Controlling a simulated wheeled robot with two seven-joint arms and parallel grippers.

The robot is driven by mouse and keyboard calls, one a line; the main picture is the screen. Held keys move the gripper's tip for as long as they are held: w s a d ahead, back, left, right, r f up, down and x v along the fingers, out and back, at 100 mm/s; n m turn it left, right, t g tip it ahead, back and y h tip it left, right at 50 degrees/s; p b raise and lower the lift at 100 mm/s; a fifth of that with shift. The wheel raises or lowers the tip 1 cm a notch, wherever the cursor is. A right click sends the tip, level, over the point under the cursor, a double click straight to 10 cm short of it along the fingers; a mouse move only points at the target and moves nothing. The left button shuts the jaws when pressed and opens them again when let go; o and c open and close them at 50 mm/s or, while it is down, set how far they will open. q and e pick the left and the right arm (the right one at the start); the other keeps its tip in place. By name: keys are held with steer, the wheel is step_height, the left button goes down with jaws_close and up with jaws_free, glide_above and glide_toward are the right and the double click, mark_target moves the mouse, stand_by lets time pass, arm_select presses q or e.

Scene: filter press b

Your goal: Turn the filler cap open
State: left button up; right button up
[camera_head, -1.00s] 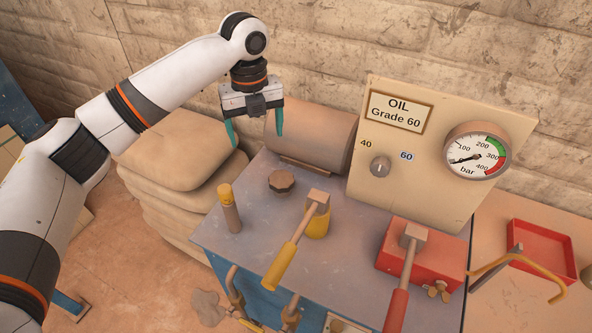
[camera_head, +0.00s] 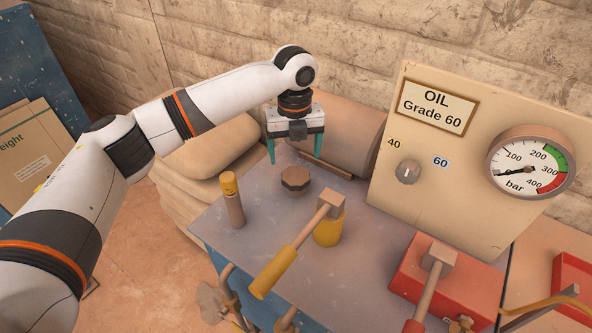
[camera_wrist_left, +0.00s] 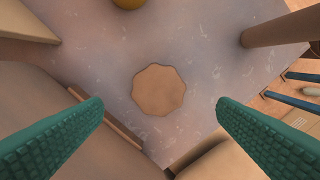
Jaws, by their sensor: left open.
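The filler cap (camera_head: 295,179) is a brown, many-sided knob on the grey machine top (camera_head: 262,226). My left gripper (camera_head: 297,157) is open, with teal fingers pointing down. In the head view it hangs above and slightly behind the cap, apart from it. In the left wrist view the cap (camera_wrist_left: 159,90) lies below and between the two spread fingers (camera_wrist_left: 160,122), a little ahead of the line between their tips. Nothing is in the jaws. My right gripper is not in view.
A yellow-topped post (camera_head: 232,200) stands left of the cap. A yellow-handled lever (camera_head: 290,258) is in front, a red block with a lever (camera_head: 455,277) further right. A cream panel (camera_head: 440,165) with knob and gauge rises behind right. A tan cylinder (camera_head: 350,138) lies behind.

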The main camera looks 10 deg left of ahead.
mark_target(296, 174)
arm_select(q)
step_height(296, 174, down, 7)
steer(key=shift+w+d+r, duration=0.1)
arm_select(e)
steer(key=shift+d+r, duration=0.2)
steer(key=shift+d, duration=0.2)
